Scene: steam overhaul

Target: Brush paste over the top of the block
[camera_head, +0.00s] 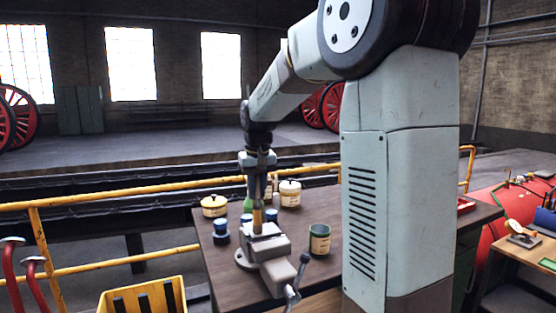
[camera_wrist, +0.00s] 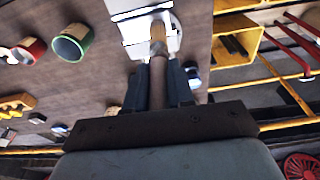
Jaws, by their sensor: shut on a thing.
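My gripper (camera_wrist: 165,82) is shut on a brush (camera_wrist: 158,45), whose handle lies between the two fingers in the wrist view. In the head view the brush (camera_head: 257,217) points down, with its tan bristle end at the top of a grey vise (camera_head: 277,270) on the bench. The vise (camera_wrist: 128,8) also shows beyond the bristles in the wrist view. The block is hard to tell apart from the vise jaws, and the brush hides part of that spot. I cannot tell whether bristles and block touch, or whether paste is on it. An open green tin (camera_head: 320,239) stands right of the vise.
A yellow crate (camera_head: 115,297) is at the lower left, near yellow railings (camera_head: 90,200).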

